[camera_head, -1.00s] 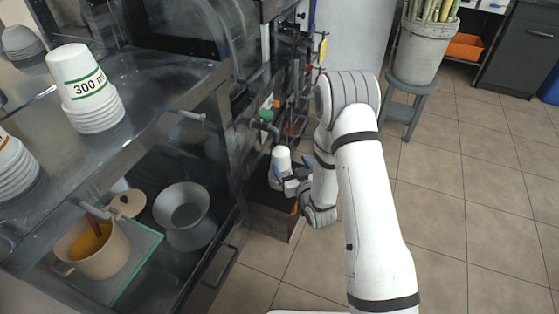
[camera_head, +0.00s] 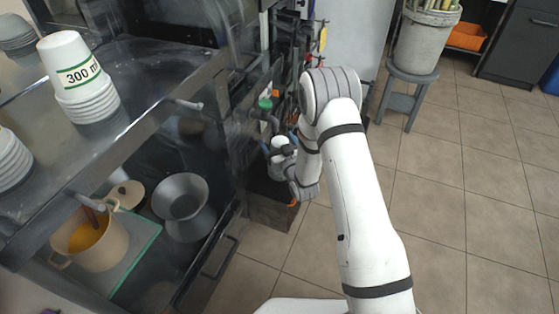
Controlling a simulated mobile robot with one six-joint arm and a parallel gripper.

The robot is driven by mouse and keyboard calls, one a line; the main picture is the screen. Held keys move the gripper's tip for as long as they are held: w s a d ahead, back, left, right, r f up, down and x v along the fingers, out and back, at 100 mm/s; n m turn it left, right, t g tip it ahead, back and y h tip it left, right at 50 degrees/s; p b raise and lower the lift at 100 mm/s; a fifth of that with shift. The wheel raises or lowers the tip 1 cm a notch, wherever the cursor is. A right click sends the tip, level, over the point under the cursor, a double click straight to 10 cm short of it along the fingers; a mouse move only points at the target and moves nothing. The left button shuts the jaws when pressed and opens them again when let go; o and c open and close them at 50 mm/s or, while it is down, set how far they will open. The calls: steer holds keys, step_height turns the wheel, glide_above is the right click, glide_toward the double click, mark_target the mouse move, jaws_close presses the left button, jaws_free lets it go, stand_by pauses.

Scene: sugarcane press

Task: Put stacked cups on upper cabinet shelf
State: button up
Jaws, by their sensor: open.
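A stack of white paper cups (camera_head: 85,90) stands upside down on the dark metal shelf (camera_head: 150,65) at upper left. Its top cup has a green band marked 300 ml. A second white stack (camera_head: 10,160) is cut off by the left edge. My gripper (camera_head: 283,150) is small and partly hidden by my wrist, well to the right of both stacks, beside the machine. It is open. A white rounded piece (camera_head: 280,142) shows at the gripper; I cannot tell whether it is a cup or part of my arm.
Below the shelf are a beige pot (camera_head: 90,243) with orange liquid on a glass board (camera_head: 140,250) and a grey metal bowl (camera_head: 180,190). Grey bowls (camera_head: 15,35) sit at far upper left. A bucket (camera_head: 425,40) stands on a stool (camera_head: 405,85). The tiled floor at right is clear.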

steer(key=c, duration=1.5)
steer(key=shift+o, duration=0.2)
steer(key=shift+r, duration=0.15)
